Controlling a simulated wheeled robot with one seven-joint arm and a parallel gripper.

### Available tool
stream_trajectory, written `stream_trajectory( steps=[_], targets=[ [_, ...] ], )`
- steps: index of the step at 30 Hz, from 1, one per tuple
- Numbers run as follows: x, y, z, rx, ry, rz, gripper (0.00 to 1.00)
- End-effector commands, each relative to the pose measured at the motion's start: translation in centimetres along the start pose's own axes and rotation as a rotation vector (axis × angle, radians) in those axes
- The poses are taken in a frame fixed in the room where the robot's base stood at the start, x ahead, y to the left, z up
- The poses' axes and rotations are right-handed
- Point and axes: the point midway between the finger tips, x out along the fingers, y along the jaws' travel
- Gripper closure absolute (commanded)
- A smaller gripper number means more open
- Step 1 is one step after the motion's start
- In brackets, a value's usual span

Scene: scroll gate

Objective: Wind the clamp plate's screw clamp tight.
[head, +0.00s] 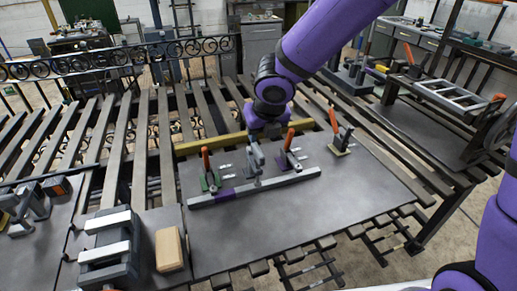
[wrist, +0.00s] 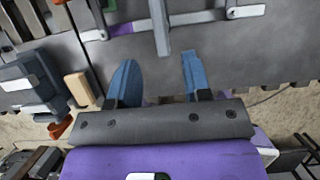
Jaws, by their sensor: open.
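The clamp plate (head: 300,215) is a dark grey sheet on the slatted table, also in the wrist view (wrist: 230,45). A long grey bar with a purple stretch (head: 232,191) lies across it. A grey upright clamp (head: 254,160), which looks like the screw clamp, stands at the bar's middle; its grey arm (wrist: 160,24) shows in the wrist view. Its screw and handle cannot be made out clearly. My gripper (wrist: 159,80) has two blue fingers, wide apart with nothing between them. In the head view it is over the plate's back part, mostly hidden by my purple arm.
A grey vise (head: 110,248) and a wooden block (head: 169,249) sit at left. A metal frame (head: 452,97) stands at right. The plate's front right is clear.

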Motion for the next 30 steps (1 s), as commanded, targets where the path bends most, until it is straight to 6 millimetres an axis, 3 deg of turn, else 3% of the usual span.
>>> stream_trajectory(
  steps=[15, 29, 30],
  targets=[
    [7.8, 0.1, -0.1, 0.0, 0.001, 0.0, 0.55],
    [9.0, 0.0, 0.0, 0.002, -0.001, 0.0, 0.55],
    [9.0, 0.0, 0.0, 0.002, -0.001, 0.0, 0.6]
  ],
)
